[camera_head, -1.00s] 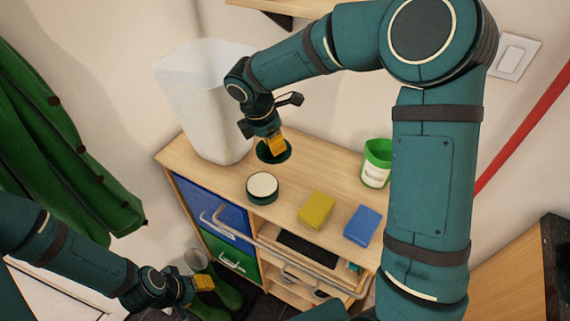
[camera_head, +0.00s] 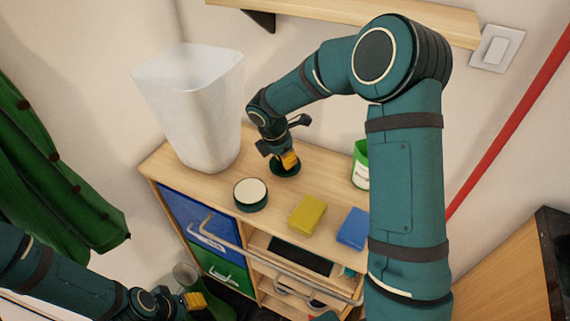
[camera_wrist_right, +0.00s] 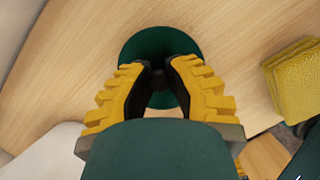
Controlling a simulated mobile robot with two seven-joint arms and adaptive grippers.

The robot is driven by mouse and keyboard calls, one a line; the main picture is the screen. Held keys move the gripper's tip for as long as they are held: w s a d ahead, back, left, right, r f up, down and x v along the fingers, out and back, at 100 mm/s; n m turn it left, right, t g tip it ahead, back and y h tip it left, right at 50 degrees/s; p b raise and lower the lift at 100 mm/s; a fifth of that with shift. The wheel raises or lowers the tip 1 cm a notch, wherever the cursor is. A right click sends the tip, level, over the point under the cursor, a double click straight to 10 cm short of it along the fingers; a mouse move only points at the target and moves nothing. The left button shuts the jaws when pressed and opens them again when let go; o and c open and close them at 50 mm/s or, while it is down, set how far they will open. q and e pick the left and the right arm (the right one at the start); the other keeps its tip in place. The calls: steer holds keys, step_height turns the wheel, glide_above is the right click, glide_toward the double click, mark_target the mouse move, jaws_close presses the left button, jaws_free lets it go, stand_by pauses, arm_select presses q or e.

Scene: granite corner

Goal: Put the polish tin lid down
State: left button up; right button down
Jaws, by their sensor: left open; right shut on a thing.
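The dark green round polish tin lid (camera_head: 277,169) is under my right gripper (camera_head: 288,162), behind the open tin. In the right wrist view the lid (camera_wrist_right: 158,45) lies flat below the fingers. My right gripper (camera_wrist_right: 160,84) is shut on the dark knob at its middle. The lid is at or just above the wooden top; I cannot tell if it touches. The round polish tin (camera_head: 250,193), dark green with a cream top face, stands in front of it. My left gripper (camera_head: 195,301) is open and empty, low in front of the cabinet.
A wall shelf (camera_head: 370,18) is above.

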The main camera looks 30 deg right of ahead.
mark_target(275, 167)
steer(key=shift+f, duration=0.85)
steer(key=shift+f, duration=0.2)
steer(key=c, duration=1)
jaws_free()
steer(key=shift+r, duration=0.1)
steer(key=shift+r, duration=0.25)
steer(key=p+v, duration=0.2)
steer(key=v, duration=0.9)
steer(key=shift+a+r, duration=0.1)
steer(key=shift+r, duration=0.25)
steer(key=shift+f, duration=0.1)
